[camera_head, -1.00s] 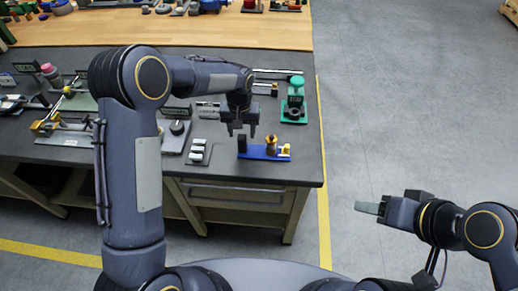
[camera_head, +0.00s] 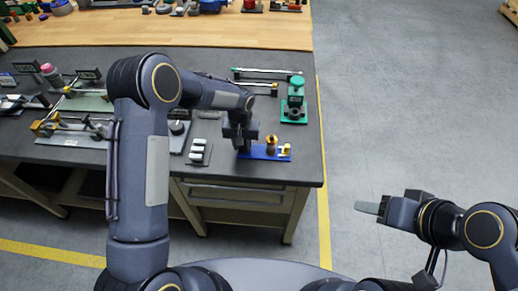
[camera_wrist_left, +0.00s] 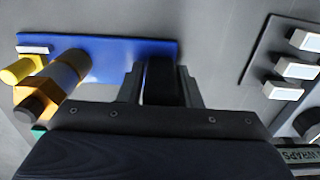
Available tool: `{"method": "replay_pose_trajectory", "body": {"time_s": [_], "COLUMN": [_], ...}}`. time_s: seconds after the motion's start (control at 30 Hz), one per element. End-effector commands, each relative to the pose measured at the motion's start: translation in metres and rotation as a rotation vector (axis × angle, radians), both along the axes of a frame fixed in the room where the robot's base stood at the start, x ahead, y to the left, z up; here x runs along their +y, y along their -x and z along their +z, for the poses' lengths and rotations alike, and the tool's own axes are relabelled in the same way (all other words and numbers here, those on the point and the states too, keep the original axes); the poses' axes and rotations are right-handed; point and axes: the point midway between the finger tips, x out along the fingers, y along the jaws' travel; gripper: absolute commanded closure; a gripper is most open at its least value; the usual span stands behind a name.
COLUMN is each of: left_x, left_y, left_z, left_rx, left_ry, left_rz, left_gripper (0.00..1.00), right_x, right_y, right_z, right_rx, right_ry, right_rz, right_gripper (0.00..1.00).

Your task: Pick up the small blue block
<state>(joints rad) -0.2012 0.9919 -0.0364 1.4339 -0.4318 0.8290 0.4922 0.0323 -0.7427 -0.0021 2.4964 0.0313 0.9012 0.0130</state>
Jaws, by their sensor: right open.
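The small block (camera_wrist_left: 160,80), very dark blue, stands at one end of the blue base plate (camera_head: 262,156) on the dark workbench. My left gripper (camera_head: 241,146) is lowered around it from above. In the left wrist view the fingers (camera_wrist_left: 160,92) flank the block closely on both sides. I cannot tell whether they press on it. In the head view the gripper hides most of the block. My right gripper (camera_head: 370,208) is open and empty over the floor, right of the bench.
A brass cylinder (camera_head: 271,144) and a smaller yellow part (camera_head: 287,149) stand on the same plate, right of the gripper. A green device (camera_head: 294,105) stands behind. A tray with small white blocks (camera_head: 198,149) lies to the left. Floor right of the bench is clear.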

Motion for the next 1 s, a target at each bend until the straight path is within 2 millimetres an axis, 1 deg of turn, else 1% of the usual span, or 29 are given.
{"method": "replay_pose_trajectory", "body": {"time_s": [0.03, 0.2, 0.23, 0.53, 0.63, 0.77, 1.0], "left_x": [0.000, 0.000, 0.000, 0.000, -0.001, -0.001, -0.001], "left_y": [0.000, 0.000, 0.000, -0.001, -0.001, -0.001, -0.002], "left_z": [0.000, 0.000, 0.000, 0.002, 0.007, 0.027, 0.074], "left_rx": [0.000, 0.000, 0.000, -0.002, -0.004, -0.006, -0.007], "left_ry": [0.000, 0.000, 0.000, 0.001, 0.002, 0.003, 0.003], "left_rz": [0.000, 0.000, 0.000, 0.000, 0.001, 0.002, 0.001], "left_gripper": [0.75, 0.98, 1.00, 1.00, 1.00, 1.00, 1.00], "right_x": [0.000, 0.000, 0.000, 0.000, 0.000, 0.000, 0.000], "right_y": [0.000, 0.000, 0.000, 0.000, 0.000, 0.000, 0.000], "right_z": [0.000, 0.000, 0.000, 0.000, 0.000, 0.000, 0.000], "right_rx": [0.000, 0.000, 0.000, 0.000, 0.000, 0.000, 0.000], "right_ry": [0.000, 0.000, 0.000, 0.000, 0.000, 0.000, 0.000], "right_rz": [0.000, 0.000, 0.000, 0.000, 0.000, 0.000, 0.000], "right_gripper": [0.46, 0.46, 0.46, 0.46, 0.46, 0.46, 0.46]}}
